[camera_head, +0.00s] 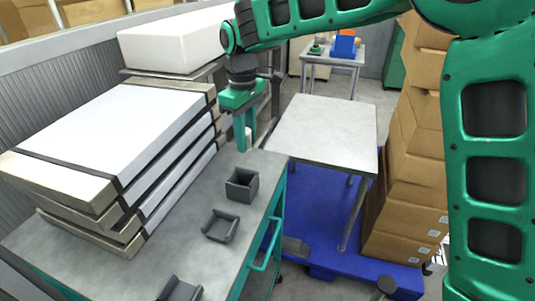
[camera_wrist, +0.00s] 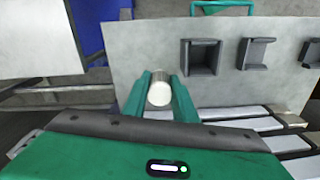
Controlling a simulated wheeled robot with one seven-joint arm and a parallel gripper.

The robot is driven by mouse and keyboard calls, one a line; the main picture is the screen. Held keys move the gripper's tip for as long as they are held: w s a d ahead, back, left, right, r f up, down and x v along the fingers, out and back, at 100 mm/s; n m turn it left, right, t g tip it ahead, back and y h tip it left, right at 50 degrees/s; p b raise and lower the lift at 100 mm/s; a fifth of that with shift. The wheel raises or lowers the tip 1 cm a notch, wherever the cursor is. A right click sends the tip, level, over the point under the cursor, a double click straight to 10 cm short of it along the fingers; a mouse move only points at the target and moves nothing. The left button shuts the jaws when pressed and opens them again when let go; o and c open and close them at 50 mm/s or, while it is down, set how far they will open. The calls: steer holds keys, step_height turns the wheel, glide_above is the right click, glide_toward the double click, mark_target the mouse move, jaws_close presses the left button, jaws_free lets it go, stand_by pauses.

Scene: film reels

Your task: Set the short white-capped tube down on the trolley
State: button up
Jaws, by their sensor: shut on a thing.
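My gripper (camera_head: 243,122) is shut on the short white-capped tube (camera_head: 248,138) and holds it near the far end of the grey-topped trolley (camera_head: 225,215) with green frame and handle. In the wrist view my gripper (camera_wrist: 160,86) has a green finger on each side of the tube (camera_wrist: 160,92), whose round white cap faces the camera. The trolley top (camera_wrist: 150,40) lies beyond the tube there. A gap between tube and trolley top is hard to judge.
An open dark box (camera_head: 242,184) and two dark holders (camera_head: 220,225) (camera_head: 180,290) stand on the trolley. Stacked white-topped slabs (camera_head: 110,130) are at left. A pale table (camera_head: 325,125) stands right, beside stacked cartons (camera_head: 410,190). The trolley's far end looks bare.

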glide_above(267, 161)
step_height(267, 161, down, 4)
steer(key=shift+f, duration=2.25)
steer(key=o, duration=1.1)
steer(key=shift+f, duration=0.1)
steer(key=shift+c, duration=0.2)
step_height(267, 161, up, 12)
